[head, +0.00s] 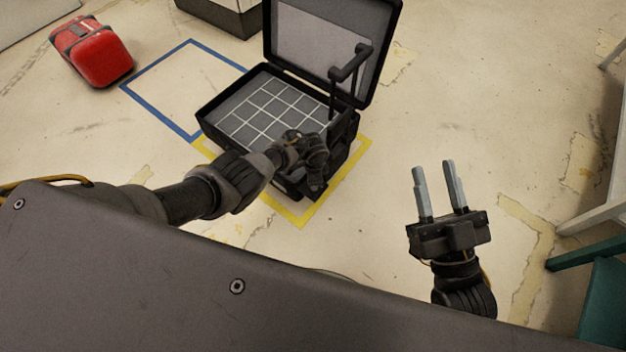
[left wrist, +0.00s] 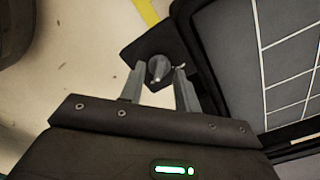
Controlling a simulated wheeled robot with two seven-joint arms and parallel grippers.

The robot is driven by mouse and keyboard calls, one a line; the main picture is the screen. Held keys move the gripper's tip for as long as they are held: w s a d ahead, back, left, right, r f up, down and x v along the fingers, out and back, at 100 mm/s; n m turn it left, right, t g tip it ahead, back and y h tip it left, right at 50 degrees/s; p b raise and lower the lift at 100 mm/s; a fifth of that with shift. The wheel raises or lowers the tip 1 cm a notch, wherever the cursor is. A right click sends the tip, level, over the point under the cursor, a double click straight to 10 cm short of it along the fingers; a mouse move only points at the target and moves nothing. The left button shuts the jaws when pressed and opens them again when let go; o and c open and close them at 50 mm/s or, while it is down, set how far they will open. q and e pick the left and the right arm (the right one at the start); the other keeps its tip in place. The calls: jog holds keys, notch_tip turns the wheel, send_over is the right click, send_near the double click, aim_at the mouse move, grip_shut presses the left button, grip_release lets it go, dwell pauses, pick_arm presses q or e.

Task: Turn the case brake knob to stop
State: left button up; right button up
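The black case (head: 384,52) stands open, with its lid up and a white-gridded tray inside. It also shows at the right of the left wrist view (left wrist: 215,45). In the left wrist view, the grey brake knob (left wrist: 159,68) sits on a dark plate (left wrist: 137,54) beside the case. My left gripper (left wrist: 158,76) is open, with one finger on each side of the knob; I cannot tell whether they touch it. In the head view my left gripper (head: 308,165) is at the case's near side and hides the knob. My right gripper (head: 436,170) is open and empty, to the right of the case.
Yellow floor tape (head: 300,217) surrounds the case's spot. A blue taped square (head: 152,69) lies empty to its left. A red case (head: 98,58) is at far left, and a teal object (head: 604,300) at right. Floor between case and right gripper is clear.

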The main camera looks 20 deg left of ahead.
pick_arm(q)
jog(key=shift+r, duration=0.1)
